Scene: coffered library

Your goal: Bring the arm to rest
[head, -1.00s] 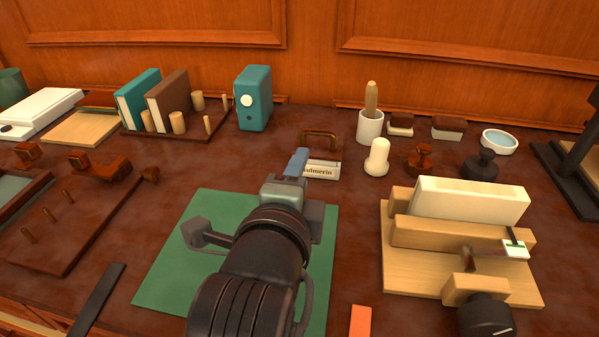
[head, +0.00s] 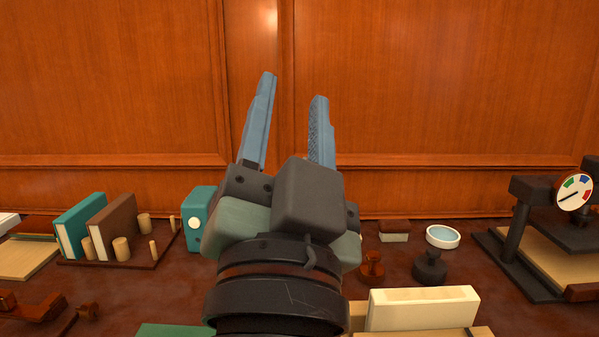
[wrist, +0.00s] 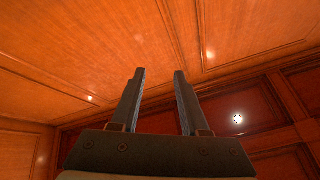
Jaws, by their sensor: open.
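My gripper (head: 290,115) is raised above the table in the head view, in front of the wood-panelled wall. Its two blue-grey fingers point up and stand apart, with nothing between them. In the wrist view my gripper (wrist: 160,100) is also open and empty, against orange wood panelling and a darker coffered area with small lights. My arm and wrist hide the middle of the table.
On the table (head: 150,285) stand a teal book (head: 82,222), a brown book (head: 115,225), a teal box (head: 197,215), a white bowl (head: 442,237), dark stamp (head: 430,268), cream block (head: 422,308) and a black press with a dial (head: 573,193). The air around my gripper is clear.

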